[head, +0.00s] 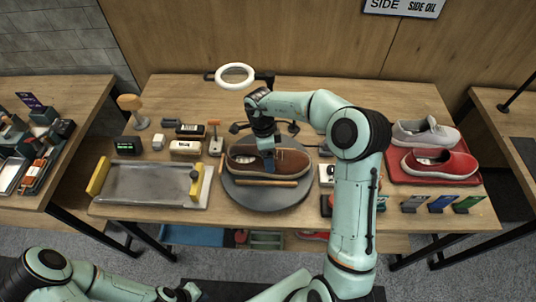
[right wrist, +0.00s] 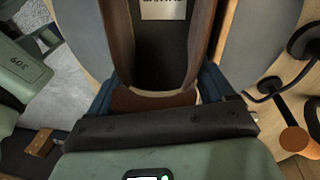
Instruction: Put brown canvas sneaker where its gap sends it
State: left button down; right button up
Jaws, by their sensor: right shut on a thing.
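The brown canvas sneaker (head: 240,158) lies on the round grey turntable (head: 240,200) in the middle of the table, its toe to one side. A tan strip (head: 266,183) runs along its near lower side; I cannot tell whether it is attached to the shoe. My right gripper (head: 268,156) reaches down over the sneaker and is shut on it. In the right wrist view the blue fingers sit either side of the brown upper (right wrist: 122,45), and a pale label shows inside. My left gripper (head: 188,292) is low at the bottom edge, away from the table things; its jaws are too small to judge.
A red tray (head: 397,176) with a grey sneaker (head: 425,133) and a red sneaker (head: 440,164) is at the right, behind several coloured cards (head: 441,203). A grey tray (head: 150,184) with yellow ends is at the left. A ring lamp (head: 235,76) stands behind the turntable.

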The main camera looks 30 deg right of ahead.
jog(key=shift+f, duration=0.15)
jog(key=o, duration=1.3)
jog(key=shift+f, duration=0.1)
jog(key=r, duration=0.4)
jog(key=w+r, duration=0.1)
jog(key=r, duration=0.3)
jog(key=w+r, duration=0.1)
jog(key=r, duration=0.3)
jog(key=shift+a+r, duration=0.1)
jog(key=shift+a, duration=0.1)
